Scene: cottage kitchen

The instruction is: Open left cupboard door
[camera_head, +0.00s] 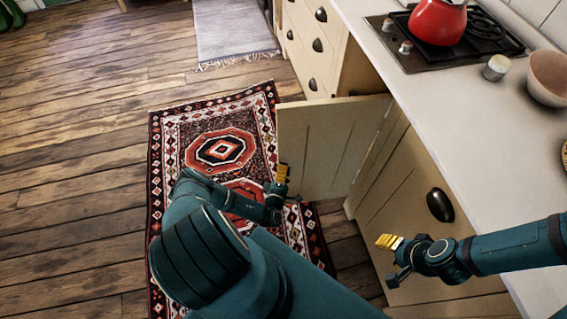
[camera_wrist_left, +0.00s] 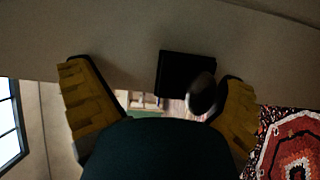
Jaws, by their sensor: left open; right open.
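The left cupboard door (camera_head: 325,145), a cream panel, stands swung well out from the counter front, over the rug. My left gripper (camera_head: 287,184) is open beside the door's free edge, at its lower left. In the left wrist view, its two yellow-padded fingers are spread (camera_wrist_left: 165,105) below a pale surface (camera_wrist_left: 120,35), probably the door. A small black part (camera_wrist_left: 185,78), perhaps the handle, shows between the fingers; contact cannot be told. My right gripper (camera_head: 387,260) is open and empty before the neighbouring closed door (camera_head: 400,205) with its black cup handle (camera_head: 440,205).
The counter (camera_head: 480,120) holds a red kettle (camera_head: 437,22) on the hob, a small jar (camera_head: 496,68) and a bowl (camera_head: 548,77). Drawers (camera_head: 315,45) stand beyond the open door. A patterned rug (camera_head: 220,150) lies on the wooden floor, which is clear to the left.

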